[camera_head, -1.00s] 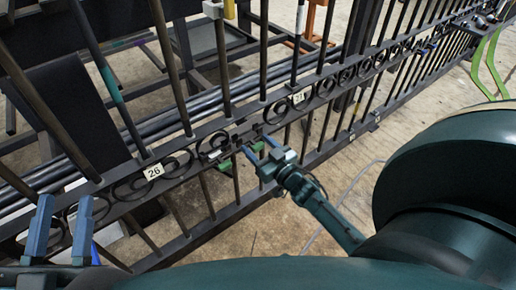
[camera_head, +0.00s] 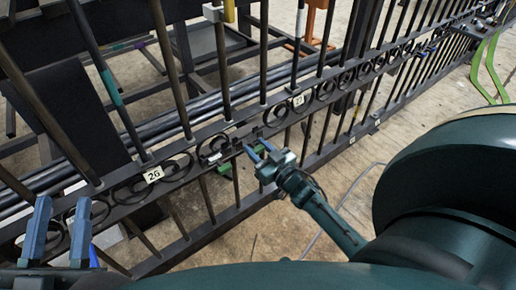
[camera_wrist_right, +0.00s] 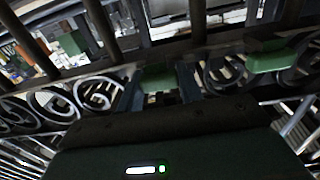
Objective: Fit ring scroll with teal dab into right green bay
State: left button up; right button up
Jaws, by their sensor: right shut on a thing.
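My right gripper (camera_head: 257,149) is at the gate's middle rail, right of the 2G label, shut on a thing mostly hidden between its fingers. From its place this seems to be the ring scroll, but I cannot see a teal dab on it. In the right wrist view, a green block (camera_wrist_right: 160,78) shows between the fingers of the gripper (camera_wrist_right: 162,88). A second green block (camera_wrist_right: 270,56) is to the right. In the head view, a green piece (camera_head: 225,167) hangs under the rail, left of the gripper. My left gripper (camera_head: 62,228) is open and empty at lower left.
The black gate (camera_head: 205,235) runs diagonally across the view, with upright bars and a row of dark ring scrolls (camera_head: 327,88). The white 2G label (camera_head: 153,174) is on the rail. A teal band (camera_head: 112,87) marks one bar.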

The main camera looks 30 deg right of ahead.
aim_at(260, 151)
pick_arm(q)
jog(key=shift+r, duration=0.1)
pick_arm(e)
jog(key=shift+s, duration=0.1)
grip_shut()
